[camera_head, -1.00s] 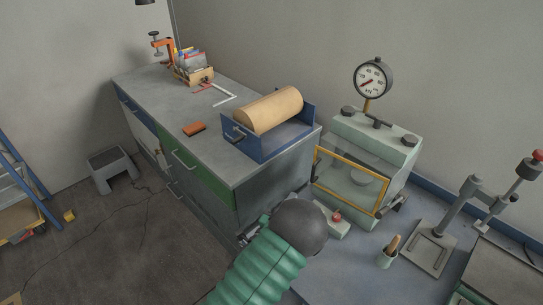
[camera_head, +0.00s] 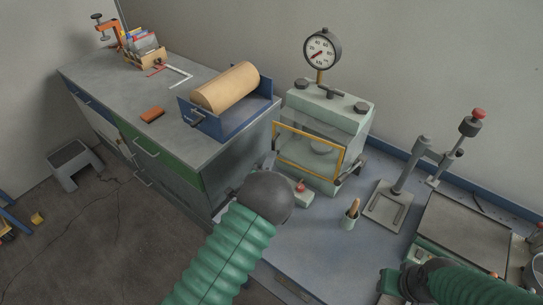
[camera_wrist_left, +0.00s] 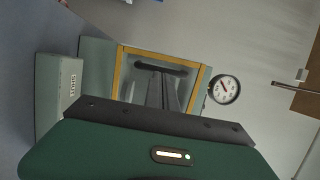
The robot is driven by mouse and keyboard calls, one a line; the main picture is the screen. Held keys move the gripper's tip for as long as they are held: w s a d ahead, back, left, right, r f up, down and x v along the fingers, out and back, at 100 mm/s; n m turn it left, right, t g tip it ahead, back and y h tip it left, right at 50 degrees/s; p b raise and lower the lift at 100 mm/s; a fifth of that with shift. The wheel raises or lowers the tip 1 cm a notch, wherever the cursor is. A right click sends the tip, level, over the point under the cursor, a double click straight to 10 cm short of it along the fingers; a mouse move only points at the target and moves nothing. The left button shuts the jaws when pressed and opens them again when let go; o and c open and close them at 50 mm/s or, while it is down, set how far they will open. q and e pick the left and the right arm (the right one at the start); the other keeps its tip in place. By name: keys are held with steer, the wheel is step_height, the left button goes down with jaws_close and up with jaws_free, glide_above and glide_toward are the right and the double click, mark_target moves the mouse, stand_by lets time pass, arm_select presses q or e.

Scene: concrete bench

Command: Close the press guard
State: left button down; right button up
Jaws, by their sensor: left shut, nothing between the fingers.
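The press (camera_head: 325,110) is a pale green box with a round gauge on top. Its guard (camera_head: 343,164), a clear panel in a yellow frame, is at the press's front and looks tilted outward. In the left wrist view the guard (camera_wrist_left: 118,72) appears turned sideways, with the press behind it. My left gripper (camera_wrist_left: 164,92) shows there as dark, narrow fingers, shut and empty, in front of the panel; I cannot tell whether they touch it. In the head view my left arm's dark joint and green sleeve hide most of the gripper.
A small stand press (camera_head: 392,205) is to the right. The cabinet (camera_head: 205,160) bearing a blue tray (camera_head: 240,129) is left. Blue bench surface lies clear in front.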

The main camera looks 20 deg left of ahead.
arm_select(q)
steer(key=w, duration=0.1)
steer(key=w+b, duration=0.2)
steer(key=shift+w+a+r, duration=0.15)
steer(key=shift+w+a, duration=0.1)
stand_by(0.4)
steer(key=shift+a, duration=0.1)
